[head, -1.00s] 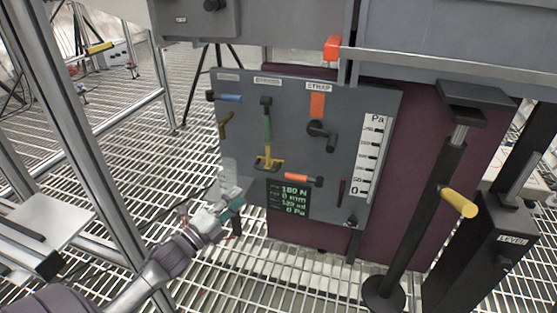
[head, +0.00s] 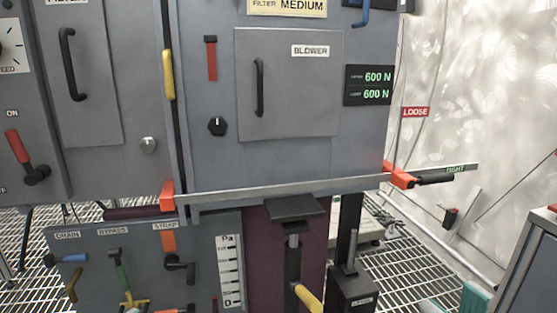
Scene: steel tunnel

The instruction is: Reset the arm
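A grey cabinet with a blower door (head: 290,85) fills the middle. A black post with a yellow grip (head: 308,299) stands below. Grating floor shows at right.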

